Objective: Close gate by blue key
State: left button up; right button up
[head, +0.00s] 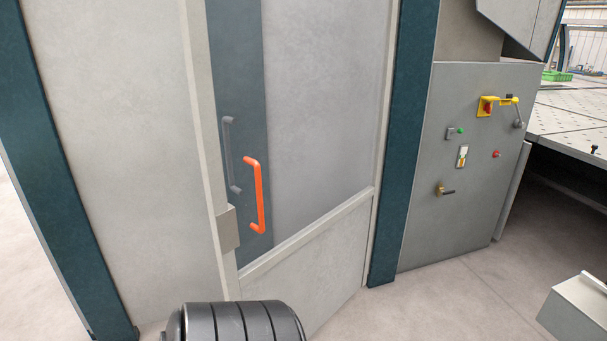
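The gate (318,110) is a framed panel with a large see-through pane and a solid lower part. It stands in the middle of the head view and looks shut in its frame. A grey control panel (420,235) to the right carries a yellow and red switch (487,106), a key-like fitting with a dark lever (444,190) and small buttons. I cannot make out any blue key. Neither of my grippers is in view.
A pale perforated table (570,115) with a green crate (557,76) is at the far right. A light grey box (580,308) is at the lower right. The floor (440,305) before the control panel is clear.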

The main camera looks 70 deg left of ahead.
aim_at(315, 272)
jog(key=k+j+u, duration=0.1)
jog(key=j, duration=1)
jog(key=k+j+u, duration=0.1)
jog(key=k+j, duration=0.2)
jog(key=j, duration=0.8)
jog(key=k+j+u, duration=0.15)
jog(key=j, duration=0.95)
jog(key=j+u, duration=0.1)
jog(key=j, duration=1.05)
